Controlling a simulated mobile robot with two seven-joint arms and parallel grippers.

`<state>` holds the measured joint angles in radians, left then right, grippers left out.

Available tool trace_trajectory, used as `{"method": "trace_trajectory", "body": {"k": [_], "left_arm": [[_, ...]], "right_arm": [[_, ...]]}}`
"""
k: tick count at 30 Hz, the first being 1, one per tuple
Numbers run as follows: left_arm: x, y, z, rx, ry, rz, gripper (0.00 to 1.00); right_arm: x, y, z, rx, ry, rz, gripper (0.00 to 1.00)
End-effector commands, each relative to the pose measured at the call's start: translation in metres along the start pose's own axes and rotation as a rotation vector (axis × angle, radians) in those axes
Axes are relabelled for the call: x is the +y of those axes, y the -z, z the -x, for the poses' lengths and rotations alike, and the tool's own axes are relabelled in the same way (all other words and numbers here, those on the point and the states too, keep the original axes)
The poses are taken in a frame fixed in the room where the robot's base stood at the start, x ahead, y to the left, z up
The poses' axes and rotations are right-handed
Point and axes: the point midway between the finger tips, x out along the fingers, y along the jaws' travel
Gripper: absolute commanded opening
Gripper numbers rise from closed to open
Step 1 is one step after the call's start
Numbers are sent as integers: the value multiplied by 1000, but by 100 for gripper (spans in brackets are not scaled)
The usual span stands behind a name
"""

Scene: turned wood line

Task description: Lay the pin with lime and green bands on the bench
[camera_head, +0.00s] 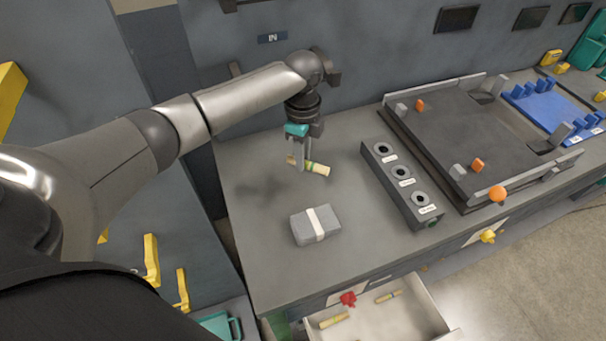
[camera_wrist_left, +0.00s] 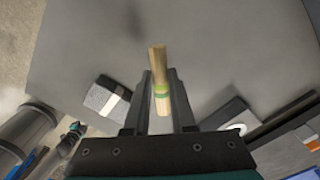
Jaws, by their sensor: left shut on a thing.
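The wooden pin with lime and green bands (camera_head: 319,169) is between the fingers of my left gripper (camera_head: 304,168), which is shut on it. In the left wrist view the pin (camera_wrist_left: 158,60) lies between the two fingers (camera_wrist_left: 160,92), with the bands at the grip. In the head view the pin is roughly level over the back left part of the grey bench (camera_head: 268,267). I cannot tell whether it touches the bench top. Part of the pin is hidden by the fingers. My right gripper is not in view.
A grey block with a pale band (camera_head: 303,235) lies in front of the gripper. A dark block with several round holes (camera_head: 377,160) stands to the right, beside a large dark tray fixture (camera_head: 440,150). An open drawer (camera_head: 420,312) below holds pins and a red piece (camera_head: 348,299).

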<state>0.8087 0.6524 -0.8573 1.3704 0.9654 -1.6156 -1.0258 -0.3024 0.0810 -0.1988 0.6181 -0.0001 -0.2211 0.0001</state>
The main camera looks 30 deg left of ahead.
Motion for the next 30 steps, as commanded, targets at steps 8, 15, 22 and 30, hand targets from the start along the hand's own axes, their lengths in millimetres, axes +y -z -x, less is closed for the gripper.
{"method": "trace_trajectory", "body": {"k": [8, 15, 22, 30], "left_arm": [[0, 0, -25, -1, -1, -1, 0], [0, 0, -59, 0, -2, -1, 0], [0, 0, -61, -1, 1, -1, 0], [0, 0, -63, -1, 0, -1, 35]], "right_arm": [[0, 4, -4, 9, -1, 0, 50], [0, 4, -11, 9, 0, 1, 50], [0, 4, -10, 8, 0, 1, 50], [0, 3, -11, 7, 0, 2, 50]]}}
